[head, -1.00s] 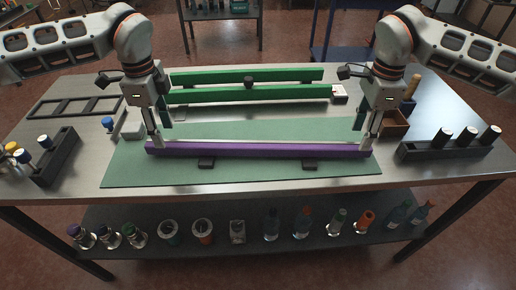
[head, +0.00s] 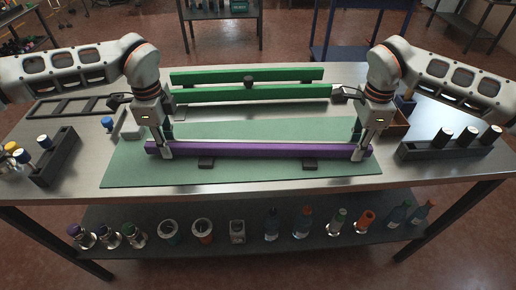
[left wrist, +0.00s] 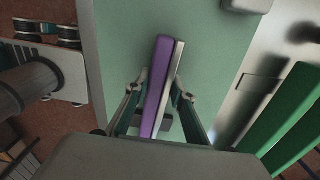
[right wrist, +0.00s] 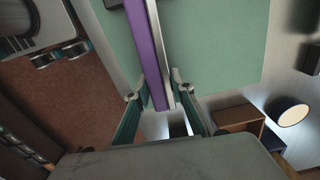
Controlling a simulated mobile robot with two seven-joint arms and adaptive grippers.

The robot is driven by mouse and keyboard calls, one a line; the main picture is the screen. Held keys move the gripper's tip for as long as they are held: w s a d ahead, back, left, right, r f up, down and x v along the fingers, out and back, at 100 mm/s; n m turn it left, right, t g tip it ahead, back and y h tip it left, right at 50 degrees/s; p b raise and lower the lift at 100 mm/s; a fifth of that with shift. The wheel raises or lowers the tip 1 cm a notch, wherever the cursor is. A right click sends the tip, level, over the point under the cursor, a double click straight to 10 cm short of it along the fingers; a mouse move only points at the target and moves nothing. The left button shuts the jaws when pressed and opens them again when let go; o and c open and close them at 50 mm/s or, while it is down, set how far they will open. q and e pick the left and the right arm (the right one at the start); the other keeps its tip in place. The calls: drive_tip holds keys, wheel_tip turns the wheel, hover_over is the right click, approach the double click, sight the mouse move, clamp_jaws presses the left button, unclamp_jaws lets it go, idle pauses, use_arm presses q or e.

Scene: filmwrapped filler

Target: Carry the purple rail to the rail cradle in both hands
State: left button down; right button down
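The long purple rail (head: 262,149) lies lengthwise across the green mat (head: 130,172), over two small dark blocks (head: 206,163). It has a pale strip along its far side. My left gripper (head: 167,150) is down at the rail's left end, and my right gripper (head: 359,150) at its right end. In the left wrist view and the right wrist view, the fingers stand either side of the purple rail (left wrist: 157,85) (right wrist: 146,50), open, seemingly with narrow gaps. Two parallel green bars (head: 245,94) behind look like the rail cradle.
A black rack (head: 53,158) with bottles stands left, another (head: 450,147) right. A dark frame (head: 75,106) lies back left. A wooden box (head: 398,123) stands beside my right gripper.

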use_arm(q)
drive_tip(key=shift+r, duration=0.1)
use_arm(e)
drive_tip(key=shift+r, duration=0.1)
